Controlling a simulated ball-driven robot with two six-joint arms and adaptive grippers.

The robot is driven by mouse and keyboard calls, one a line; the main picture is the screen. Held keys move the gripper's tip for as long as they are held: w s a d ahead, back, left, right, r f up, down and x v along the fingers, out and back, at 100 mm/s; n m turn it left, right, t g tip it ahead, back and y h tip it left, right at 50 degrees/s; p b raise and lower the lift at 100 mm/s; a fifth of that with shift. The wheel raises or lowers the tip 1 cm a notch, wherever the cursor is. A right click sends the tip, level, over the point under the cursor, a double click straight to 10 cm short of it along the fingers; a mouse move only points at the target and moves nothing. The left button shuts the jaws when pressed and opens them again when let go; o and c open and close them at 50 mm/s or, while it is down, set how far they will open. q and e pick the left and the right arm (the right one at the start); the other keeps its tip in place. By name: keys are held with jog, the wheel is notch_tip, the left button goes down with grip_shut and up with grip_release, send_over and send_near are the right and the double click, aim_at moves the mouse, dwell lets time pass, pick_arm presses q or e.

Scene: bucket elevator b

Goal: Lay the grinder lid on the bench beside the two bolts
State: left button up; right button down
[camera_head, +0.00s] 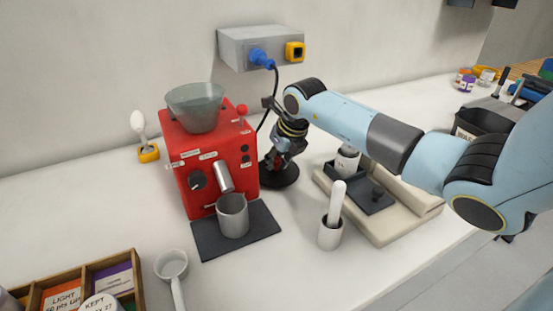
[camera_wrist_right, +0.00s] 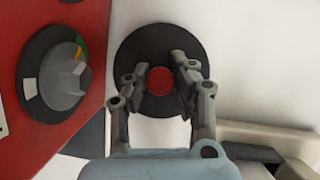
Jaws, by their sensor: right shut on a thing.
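The grinder lid (camera_head: 282,178) is a black disc just right of the red grinder (camera_head: 210,160), at or very near the bench top; I cannot tell whether it touches. In the right wrist view the lid (camera_wrist_right: 135,52) shows a red knob (camera_wrist_right: 160,82) at its middle. My right gripper (camera_head: 276,163) points down over the lid, and its fingers (camera_wrist_right: 160,75) are closed around the knob. The grinder's grey hopper (camera_head: 195,108) has an open top. I cannot make out the two bolts in either view. My left gripper is not in view.
A metal cup (camera_head: 233,216) stands on a dark mat (camera_head: 205,241) before the grinder. A white cup with a pestle-like stick (camera_head: 331,232) and a beige base (camera_head: 380,227) stand to the right. A cable hangs from the wall box (camera_head: 240,48) behind the lid.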

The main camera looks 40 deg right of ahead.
jog(key=shift+f, duration=0.15)
jog(key=c, duration=1.1)
grip_release()
jog(key=shift+c, duration=0.2)
jog(key=shift+r, duration=0.45)
jog(key=b+v, duration=0.1)
jog(key=v, duration=1)
jog(key=shift+s+r, duration=0.2)
jog(key=shift+r, duration=0.05)
